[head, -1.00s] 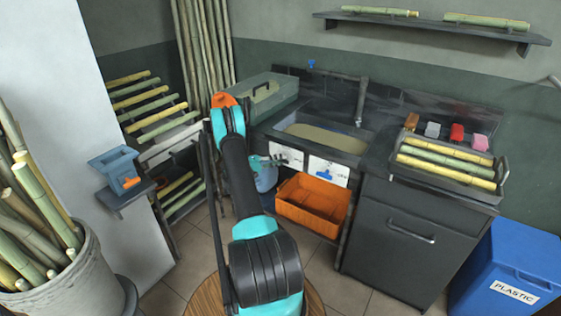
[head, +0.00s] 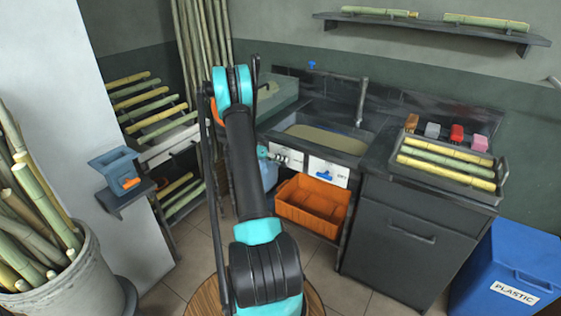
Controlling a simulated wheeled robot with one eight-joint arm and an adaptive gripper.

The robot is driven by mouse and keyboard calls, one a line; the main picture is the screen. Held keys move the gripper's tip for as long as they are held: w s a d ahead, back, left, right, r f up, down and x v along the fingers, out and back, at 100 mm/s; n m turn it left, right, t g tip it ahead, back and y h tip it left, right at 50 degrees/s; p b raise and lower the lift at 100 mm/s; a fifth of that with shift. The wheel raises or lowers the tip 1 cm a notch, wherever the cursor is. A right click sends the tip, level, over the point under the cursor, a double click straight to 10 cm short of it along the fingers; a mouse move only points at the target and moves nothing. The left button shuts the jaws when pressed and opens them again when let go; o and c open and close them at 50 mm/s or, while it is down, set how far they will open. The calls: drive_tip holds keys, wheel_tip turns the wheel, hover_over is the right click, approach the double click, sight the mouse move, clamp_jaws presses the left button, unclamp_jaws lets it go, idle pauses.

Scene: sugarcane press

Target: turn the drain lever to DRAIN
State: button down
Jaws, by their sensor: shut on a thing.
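My gripper (head: 275,156) is small in the view, partly hidden behind my own arm, at the left white plate (head: 291,154) below the sink. It is shut on what appears to be the drain lever at that plate. The jaws cover the lever, so its exact angle and the plate's markings cannot be read. A second white plate (head: 336,167) to the right carries a blue handle (head: 325,175), apart from my gripper.
The sink (head: 325,137) is above the plates. An orange crate (head: 312,205) stands below them, with a bluish container (head: 268,175) to its left. A dark cabinet (head: 390,240) stands to the right. A blue plastic bin (head: 515,265) is at the far right.

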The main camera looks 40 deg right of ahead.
drive_tip(key=m+t+y, duration=0.1)
drive_tip(key=t, duration=0.1)
drive_tip(key=shift+s+d+r+m+t+y, duration=0.1)
drive_tip(key=shift+s+m+t+y, duration=0.1)
drive_tip(key=shift+m+t+y, duration=0.7)
drive_tip(key=shift+m+t, duration=0.1)
drive_tip(key=shift+t, duration=0.4)
drive_tip(key=c, duration=1.4)
unclamp_jaws()
drive_tip(key=v, duration=1.2)
